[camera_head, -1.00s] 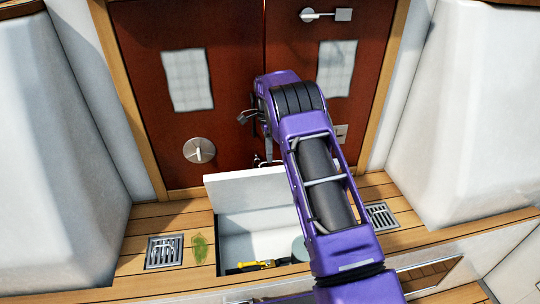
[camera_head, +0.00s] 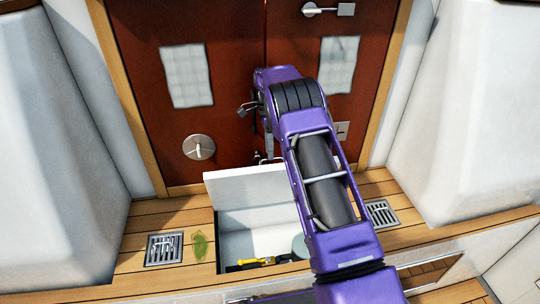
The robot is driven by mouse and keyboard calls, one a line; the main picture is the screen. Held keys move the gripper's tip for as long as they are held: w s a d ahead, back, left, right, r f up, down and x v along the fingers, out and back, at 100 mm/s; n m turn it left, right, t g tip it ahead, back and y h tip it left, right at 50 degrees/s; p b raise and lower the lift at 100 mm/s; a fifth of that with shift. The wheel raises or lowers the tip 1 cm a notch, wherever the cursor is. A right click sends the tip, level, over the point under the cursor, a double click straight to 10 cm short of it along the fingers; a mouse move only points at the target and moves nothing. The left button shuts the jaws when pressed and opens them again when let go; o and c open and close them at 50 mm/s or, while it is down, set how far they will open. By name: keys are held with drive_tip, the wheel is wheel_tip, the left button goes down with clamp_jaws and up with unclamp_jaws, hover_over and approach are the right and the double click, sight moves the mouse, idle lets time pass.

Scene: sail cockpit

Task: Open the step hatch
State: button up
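The step hatch's white lid (camera_head: 250,187) stands raised, close to upright, at the back edge of its opening in the wooden step. Below it the white-walled locker (camera_head: 238,240) is open to view. A yellow and black item (camera_head: 255,262) and a pale round thing (camera_head: 299,246) lie inside. My purple arm reaches over the right part of the opening and hides the lid's right end. My gripper (camera_head: 265,157) shows only as small metal parts by the lid's top edge; its fingers are mostly hidden behind the arm. I cannot tell whether it touches the lid.
Dark red doors (camera_head: 225,95) with a round latch plate (camera_head: 199,147) rise behind the lid. Metal drain grates (camera_head: 164,249) flank the opening, with a green leaf-like patch (camera_head: 200,246) at left. White moulded seats (camera_head: 55,180) bound both sides.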

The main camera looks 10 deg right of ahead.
drive_tip(key=p+v, duration=0.1)
drive_tip(key=v, duration=0.8)
drive_tip(key=shift+s, duration=0.4)
drive_tip(key=shift+r, duration=0.15)
